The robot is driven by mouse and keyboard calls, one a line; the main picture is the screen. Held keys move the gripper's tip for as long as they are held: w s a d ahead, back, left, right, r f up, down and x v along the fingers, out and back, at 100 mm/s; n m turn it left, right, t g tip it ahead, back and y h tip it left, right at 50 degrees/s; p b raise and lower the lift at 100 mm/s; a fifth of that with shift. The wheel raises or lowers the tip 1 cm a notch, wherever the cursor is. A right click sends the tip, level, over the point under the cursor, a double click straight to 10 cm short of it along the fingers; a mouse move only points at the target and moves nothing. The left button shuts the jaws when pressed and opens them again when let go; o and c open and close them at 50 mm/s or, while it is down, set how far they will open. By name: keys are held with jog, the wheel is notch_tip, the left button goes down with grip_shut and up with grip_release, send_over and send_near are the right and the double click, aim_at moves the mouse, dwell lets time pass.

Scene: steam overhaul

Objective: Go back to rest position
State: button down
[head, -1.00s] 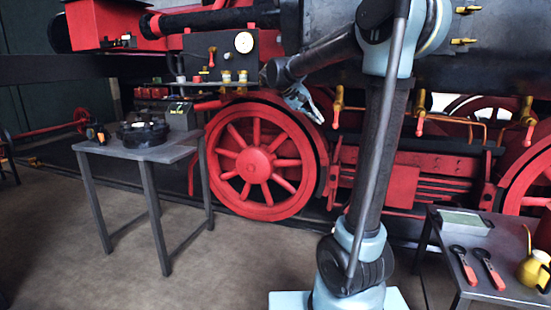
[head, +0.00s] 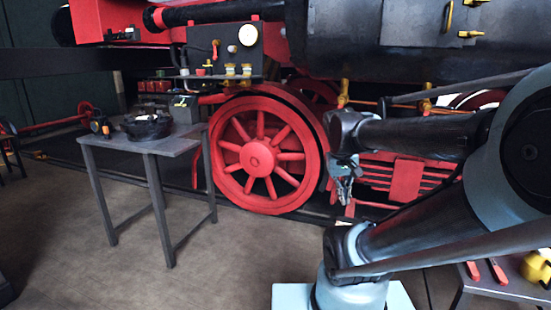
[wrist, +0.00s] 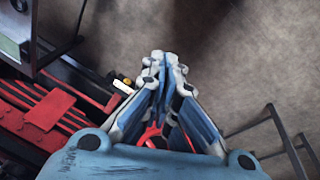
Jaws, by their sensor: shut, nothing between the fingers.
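My gripper (head: 344,190) hangs fingers down in front of the locomotive, right of the large red spoked wheel (head: 258,158) in the head view. In the wrist view my gripper (wrist: 160,60) has its fingertips together with nothing between them. It is clear of the engine and points at bare floor. My arm is folded low across the right side of the head view and hides part of the engine and most of the right table.
A grey table (head: 165,142) with a black round part (head: 147,125) stands at left. A right table (head: 515,285) holds red-handled tools (head: 486,271) and a yellow can (head: 537,268). The brown floor (head: 235,265) between the tables is open.

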jog(key=s+a+f+y, duration=0.2)
jog(key=s+f, duration=0.4)
jog(key=f, duration=0.1)
jog(key=shift+a+f, duration=0.25)
jog(key=shift+f, duration=0.15)
dwell(0.5)
